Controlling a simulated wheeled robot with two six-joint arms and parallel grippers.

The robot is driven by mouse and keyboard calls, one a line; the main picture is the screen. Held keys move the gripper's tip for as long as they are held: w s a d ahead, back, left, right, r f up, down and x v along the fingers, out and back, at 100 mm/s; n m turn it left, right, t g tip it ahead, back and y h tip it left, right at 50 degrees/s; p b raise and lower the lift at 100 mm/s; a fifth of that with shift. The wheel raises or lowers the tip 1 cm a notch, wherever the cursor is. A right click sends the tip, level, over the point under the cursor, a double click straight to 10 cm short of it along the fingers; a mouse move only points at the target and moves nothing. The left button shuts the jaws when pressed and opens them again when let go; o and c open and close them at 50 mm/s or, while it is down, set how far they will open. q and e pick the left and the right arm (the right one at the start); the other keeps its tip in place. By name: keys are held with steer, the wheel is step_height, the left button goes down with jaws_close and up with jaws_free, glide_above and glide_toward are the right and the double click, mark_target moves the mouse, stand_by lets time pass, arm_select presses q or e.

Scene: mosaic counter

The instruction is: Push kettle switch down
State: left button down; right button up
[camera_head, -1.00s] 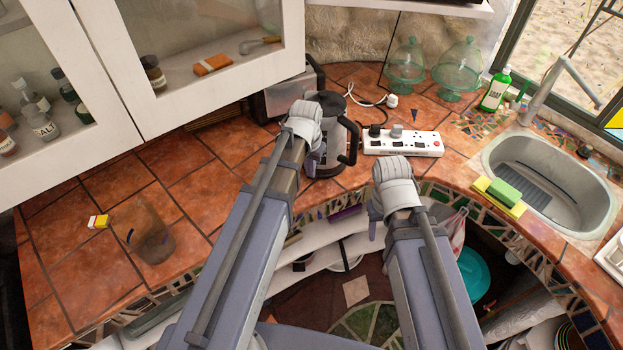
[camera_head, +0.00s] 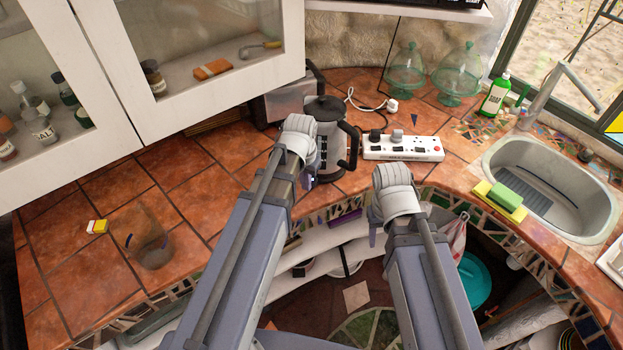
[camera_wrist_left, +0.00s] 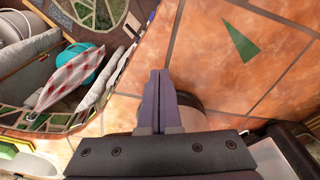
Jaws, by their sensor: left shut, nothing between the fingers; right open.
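The kettle (camera_head: 331,145), grey with a dark lid and a black handle on its right, stands upright on the tiled counter. My left gripper (camera_head: 306,168) is at the kettle's near left side and hides part of its body. In the left wrist view its fingers (camera_wrist_left: 161,75) are shut with nothing between them. A pale rounded edge shows just behind them, partly hidden. I cannot tell whether the fingers touch the kettle. The kettle switch cannot be made out. My right gripper (camera_head: 373,235) is open, in front of the counter edge, right of the kettle and apart from it.
A white power strip (camera_head: 403,148) with plugs lies right of the kettle, and a metal toaster-like box (camera_head: 284,101) stands behind it. A glass (camera_head: 150,247) stands on the left counter. The sink (camera_head: 553,190) is at right. Open shelves lie below the counter edge.

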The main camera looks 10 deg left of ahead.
stand_by(0.3)
arm_select(q)
step_height(320, 180, up, 8)
steer(key=p, duration=0.7)
steer(key=shift+s+p, duration=0.35)
steer(key=shift+s, duration=0.1)
steer(key=shift+f, duration=0.2)
steer(key=s+d+f+b, duration=0.3)
steer(key=s+d, duration=0.2)
steer(key=s+d+f+m+g+y+b, duration=0.1)
steer(key=s+d+f+b, duration=0.2)
steer(key=s+d, duration=0.3)
steer(key=shift+s+m, duration=0.15)
steer(key=shift+m, duration=0.15)
